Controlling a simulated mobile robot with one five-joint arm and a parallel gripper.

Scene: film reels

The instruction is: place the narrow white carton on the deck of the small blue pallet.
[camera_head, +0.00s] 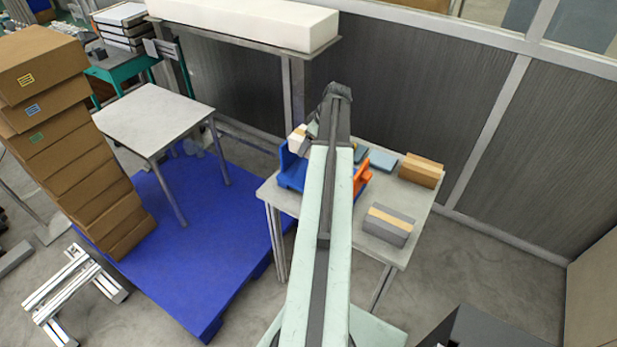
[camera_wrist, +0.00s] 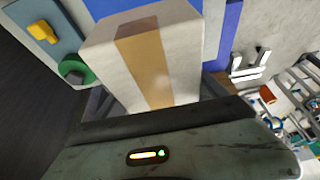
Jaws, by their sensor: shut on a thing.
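My gripper (camera_head: 310,131) is shut on the narrow white carton (camera_head: 297,140), which has a tan tape stripe. It holds the carton, tilted, above the left back part of the grey table. In the wrist view the carton (camera_wrist: 186,50) fills the upper middle, in front of the gripper body; the fingers are mostly hidden.
On the table (camera_head: 365,245) are an orange piece (camera_head: 362,178), a brown carton (camera_head: 421,170), a grey carton with a tan stripe (camera_head: 387,224) and flat blue-grey pieces (camera_head: 382,160).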

